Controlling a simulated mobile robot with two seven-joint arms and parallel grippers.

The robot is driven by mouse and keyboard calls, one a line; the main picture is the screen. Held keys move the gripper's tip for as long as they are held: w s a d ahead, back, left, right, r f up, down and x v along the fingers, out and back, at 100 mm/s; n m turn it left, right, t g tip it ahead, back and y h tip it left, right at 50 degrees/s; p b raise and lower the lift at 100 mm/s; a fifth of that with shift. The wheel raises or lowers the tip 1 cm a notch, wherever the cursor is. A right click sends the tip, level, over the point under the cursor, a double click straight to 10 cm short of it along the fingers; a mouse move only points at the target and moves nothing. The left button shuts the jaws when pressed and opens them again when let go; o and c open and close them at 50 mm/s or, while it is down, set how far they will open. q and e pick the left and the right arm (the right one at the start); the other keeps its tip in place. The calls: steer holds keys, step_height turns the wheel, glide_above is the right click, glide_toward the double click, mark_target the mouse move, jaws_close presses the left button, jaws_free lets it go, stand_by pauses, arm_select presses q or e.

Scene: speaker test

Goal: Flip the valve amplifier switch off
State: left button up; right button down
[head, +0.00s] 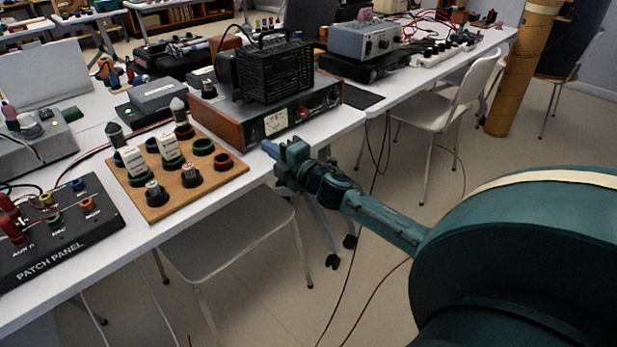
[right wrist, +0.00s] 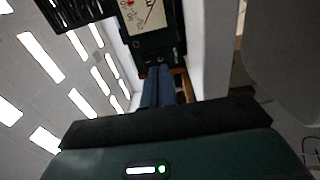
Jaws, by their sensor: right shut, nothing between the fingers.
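The valve amplifier (head: 218,124) stands on the white table, with wooden sides, a dark front panel and a black cage on top. Its cream meter (head: 275,122) faces the table's front edge, and the meter also shows at the top of the right wrist view (right wrist: 143,14). My right gripper (head: 268,149) is shut and empty, just in front of and below the meter. In the right wrist view its blue fingers (right wrist: 157,76) point at the panel's lower part, near small knobs or switches. I cannot tell whether they touch or how the switch is set. My left gripper is not in view.
A wooden board (head: 156,212) with several round sockets lies left of the amplifier. A black patch panel (head: 60,258) is at the near left. A grey instrument (head: 364,42) stands behind to the right. Chairs (head: 450,112) stand by the tables.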

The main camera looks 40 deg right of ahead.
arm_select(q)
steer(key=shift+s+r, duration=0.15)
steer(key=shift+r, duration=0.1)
arm_select(e)
steer(key=s+d+f, duration=0.1)
steer(key=s, duration=0.9)
steer(key=shift+s, duration=0.15)
